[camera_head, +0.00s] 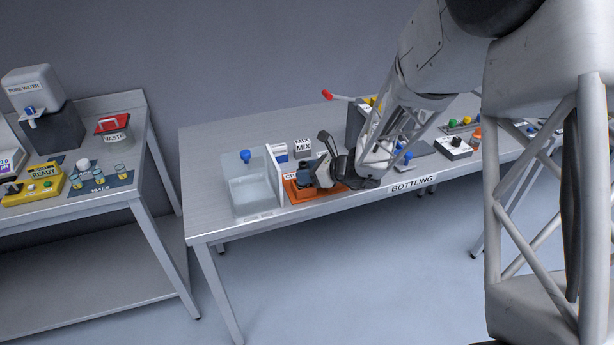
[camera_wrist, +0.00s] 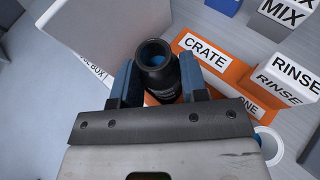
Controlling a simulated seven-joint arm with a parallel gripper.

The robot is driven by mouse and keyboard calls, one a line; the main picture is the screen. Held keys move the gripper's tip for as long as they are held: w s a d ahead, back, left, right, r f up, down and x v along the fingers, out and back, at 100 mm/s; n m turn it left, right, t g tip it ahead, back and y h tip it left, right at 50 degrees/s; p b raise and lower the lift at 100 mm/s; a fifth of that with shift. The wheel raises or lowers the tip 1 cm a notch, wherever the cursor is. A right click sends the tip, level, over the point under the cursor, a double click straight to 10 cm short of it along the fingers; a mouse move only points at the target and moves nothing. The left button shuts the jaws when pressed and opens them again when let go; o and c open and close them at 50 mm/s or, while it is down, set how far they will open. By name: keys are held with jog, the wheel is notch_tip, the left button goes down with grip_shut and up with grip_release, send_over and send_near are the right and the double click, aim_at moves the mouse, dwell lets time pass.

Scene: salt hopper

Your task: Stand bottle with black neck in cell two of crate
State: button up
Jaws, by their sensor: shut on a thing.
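My gripper (camera_wrist: 158,78) has its two blue fingers on either side of a dark bottle with a black neck (camera_wrist: 154,54) and is shut on it. The wrist view looks down on the bottle's open mouth, with something blue inside. The orange crate (camera_wrist: 234,72), labelled CRATE and, in part, ONE, lies beyond and right of the bottle. In the head view my gripper (camera_head: 322,168) is at the crate (camera_head: 296,196), with the dark bottle (camera_head: 304,172) at its left side. The bottle's base and cell two are hidden, so I cannot tell whether the bottle touches the crate.
A white panel (camera_head: 274,176) stands just left of the crate, beside a clear basin (camera_head: 250,190). A MIX block (camera_head: 302,147) is behind. In the wrist view a RINSE label (camera_wrist: 280,88) and a white ring-shaped rim (camera_wrist: 270,146) lie at right.

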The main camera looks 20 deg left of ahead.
jog(key=shift+f, duration=0.8)
jog(key=shift+f, duration=0.15)
jog(key=o, duration=0.9)
jog(key=shift+o, duration=0.2)
jog(key=shift+d+r, duration=0.1)
jog(key=shift+r, duration=0.1)
jog(key=v, duration=1.1)
jog(key=shift+d, duration=0.4)
jog(key=shift+r, duration=0.1)
